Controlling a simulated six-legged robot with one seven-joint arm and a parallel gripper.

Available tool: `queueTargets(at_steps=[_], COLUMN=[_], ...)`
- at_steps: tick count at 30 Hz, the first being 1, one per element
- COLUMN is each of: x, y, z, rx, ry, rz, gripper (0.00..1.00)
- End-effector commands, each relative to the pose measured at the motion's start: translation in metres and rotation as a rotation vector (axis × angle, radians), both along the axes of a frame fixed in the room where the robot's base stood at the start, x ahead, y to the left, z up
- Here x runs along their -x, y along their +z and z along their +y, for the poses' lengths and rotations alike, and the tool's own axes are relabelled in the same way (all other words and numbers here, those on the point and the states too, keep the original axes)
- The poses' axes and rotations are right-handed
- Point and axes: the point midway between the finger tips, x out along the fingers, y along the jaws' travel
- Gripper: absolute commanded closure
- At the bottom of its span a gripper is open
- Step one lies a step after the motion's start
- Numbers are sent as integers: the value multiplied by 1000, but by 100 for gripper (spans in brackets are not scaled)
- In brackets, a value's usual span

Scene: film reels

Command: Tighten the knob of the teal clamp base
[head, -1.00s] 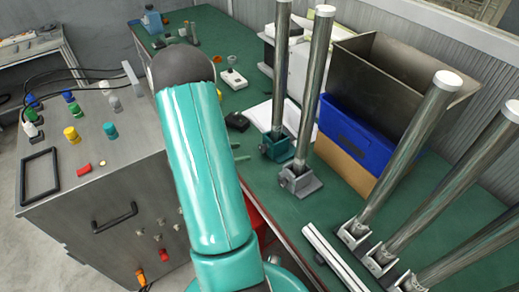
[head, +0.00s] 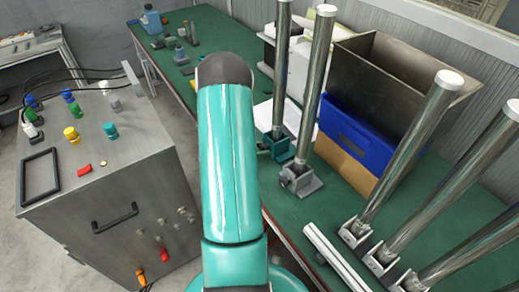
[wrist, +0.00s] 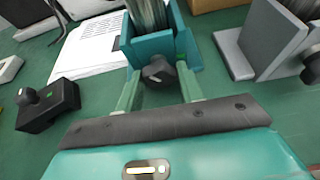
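The teal clamp base (head: 280,153) stands on the green bench and holds an upright metal pole (head: 281,75). In the wrist view the teal clamp base (wrist: 186,45) is straight ahead, with its dark round knob (wrist: 158,71) facing me. My gripper (wrist: 158,84) is open, its two pale green fingers apart, left and right of the knob. The fingertips lie close to the knob's sides; I cannot tell whether they touch it. In the head view my teal arm hides most of my gripper.
A grey clamp base (head: 300,181) with its own pole stands close to the right; it also shows in the wrist view (wrist: 262,45). A black box with a knob (wrist: 47,105) and white papers (wrist: 95,48) lie to the left. A blue bin (head: 352,135) stands behind.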

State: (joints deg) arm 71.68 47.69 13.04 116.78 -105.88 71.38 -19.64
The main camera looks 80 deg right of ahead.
Motion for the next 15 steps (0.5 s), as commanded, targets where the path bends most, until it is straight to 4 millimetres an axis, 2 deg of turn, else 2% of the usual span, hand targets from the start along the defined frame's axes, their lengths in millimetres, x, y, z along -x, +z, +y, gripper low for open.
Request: queueTargets(at_steps=[1,3,4,15], x=[0,0,0,-1], y=[0,0,0,0], z=[0,0,0,0], rx=[0,0,0,34], ry=[0,0,0,3], rz=[0,0,0,-37], gripper=[73,86,88,88])
